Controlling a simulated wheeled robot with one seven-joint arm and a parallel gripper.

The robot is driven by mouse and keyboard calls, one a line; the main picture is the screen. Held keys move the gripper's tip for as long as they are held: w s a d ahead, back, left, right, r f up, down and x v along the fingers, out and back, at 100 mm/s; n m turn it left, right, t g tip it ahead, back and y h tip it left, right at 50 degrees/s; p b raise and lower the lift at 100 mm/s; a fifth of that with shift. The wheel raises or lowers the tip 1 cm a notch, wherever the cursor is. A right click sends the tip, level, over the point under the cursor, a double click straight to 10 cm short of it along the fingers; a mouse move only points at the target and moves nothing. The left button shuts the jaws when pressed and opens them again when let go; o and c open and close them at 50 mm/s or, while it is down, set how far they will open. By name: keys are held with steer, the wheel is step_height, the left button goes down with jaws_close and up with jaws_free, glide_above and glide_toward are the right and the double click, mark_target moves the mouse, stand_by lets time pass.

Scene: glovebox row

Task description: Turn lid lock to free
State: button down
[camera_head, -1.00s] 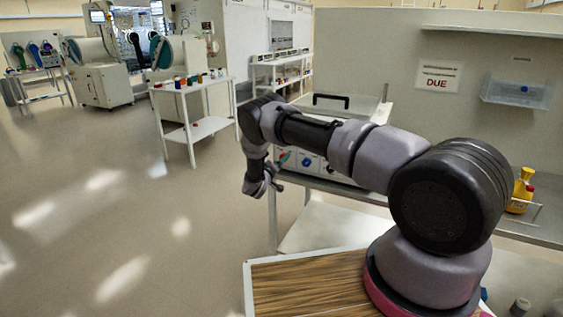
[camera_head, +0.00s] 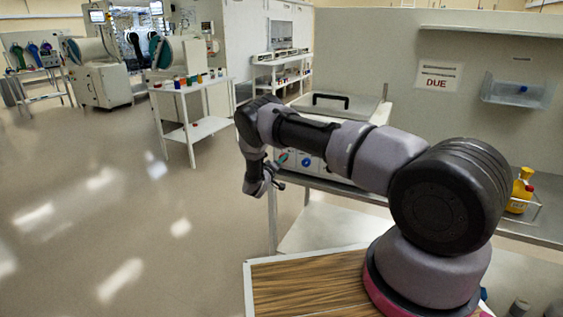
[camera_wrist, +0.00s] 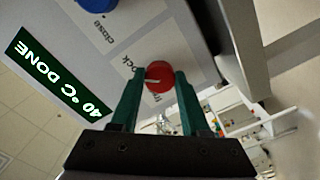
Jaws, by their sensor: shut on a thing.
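The lid lock is a red round knob (camera_wrist: 160,77) on the light front panel (camera_wrist: 110,50) of a box-like machine. It has a pale pointer mark, and printed words beside it are partly covered; "ock" can be read. In the wrist view my gripper (camera_wrist: 160,80) has its two green fingers on either side of the knob, shut on it. In the head view my gripper (camera_head: 270,184) hangs at the machine's front left. The machine's lid (camera_head: 368,106) is down, with a black handle (camera_head: 331,99) on top.
A blue knob (camera_wrist: 97,4) sits on the same panel, near a display (camera_wrist: 58,72) reading "40 °C DONE". The machine stands on a bench (camera_head: 350,190). A white table (camera_head: 193,85) with small coloured items stands further back. The floor at left is clear.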

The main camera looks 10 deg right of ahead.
steer(key=n, duration=1.6)
steer(key=shift+a, duration=0.1)
steer(key=shift+n, duration=0.4)
steer(key=shift+c, duration=1.9)
jaws_free()
steer(key=shift+r, duration=0.1)
steer(key=v, duration=1)
steer(key=shift+s+a, duration=0.2)
steer(key=shift+s, duration=0.15)
